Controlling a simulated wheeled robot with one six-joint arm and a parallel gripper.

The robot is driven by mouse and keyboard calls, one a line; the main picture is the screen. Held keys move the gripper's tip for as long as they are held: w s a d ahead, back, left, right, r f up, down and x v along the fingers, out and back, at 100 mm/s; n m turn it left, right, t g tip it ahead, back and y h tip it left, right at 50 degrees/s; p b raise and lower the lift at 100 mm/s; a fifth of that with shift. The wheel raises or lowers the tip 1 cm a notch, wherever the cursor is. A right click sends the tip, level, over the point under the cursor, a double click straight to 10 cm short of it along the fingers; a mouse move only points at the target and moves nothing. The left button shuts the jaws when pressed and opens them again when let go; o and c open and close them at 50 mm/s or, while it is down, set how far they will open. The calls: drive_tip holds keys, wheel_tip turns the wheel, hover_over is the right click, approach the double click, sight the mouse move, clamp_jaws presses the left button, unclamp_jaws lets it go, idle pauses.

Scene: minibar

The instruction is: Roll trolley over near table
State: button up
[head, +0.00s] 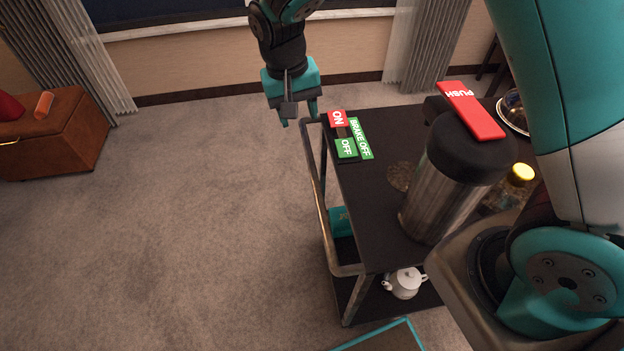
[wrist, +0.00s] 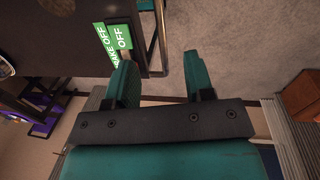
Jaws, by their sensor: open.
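The trolley (head: 375,195) is a dark two-tier cart at the right of the head view, with a metal push handle (head: 318,205) along its left side. On its top, at the far left corner, is a brake switch with a red ON label (head: 338,118) and green OFF and BRAKE OFF labels (head: 360,138). My gripper (head: 299,122) is open and empty beside that corner, near the handle's far end. In the wrist view my gripper's teal fingers (wrist: 158,82) are spread apart, with the handle bar (wrist: 160,35) beyond them. No table is clearly identifiable.
A steel airpot (head: 440,190) with a red PUSH lever, a yellow-capped bottle (head: 516,185) and a metal bowl (head: 514,110) stand on the trolley. A white teapot (head: 405,282) is on its lower shelf. A brown ottoman (head: 60,135) stands far left. Carpet between is clear.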

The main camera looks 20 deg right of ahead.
wheel_tip(320, 180, down, 4)
drive_tip(key=w+r, duration=0.1)
drive_tip(key=p, duration=0.2)
approach(313, 173)
drive_tip(key=shift+m+h, duration=0.3)
drive_tip(key=shift+m, duration=0.1)
drive_tip(key=f, duration=0.6)
drive_tip(key=d+f, duration=0.1)
drive_tip(key=f, duration=0.2)
drive_tip(key=shift+s+d+f, duration=0.1)
drive_tip(key=shift+s+f, duration=0.1)
clamp_jaws()
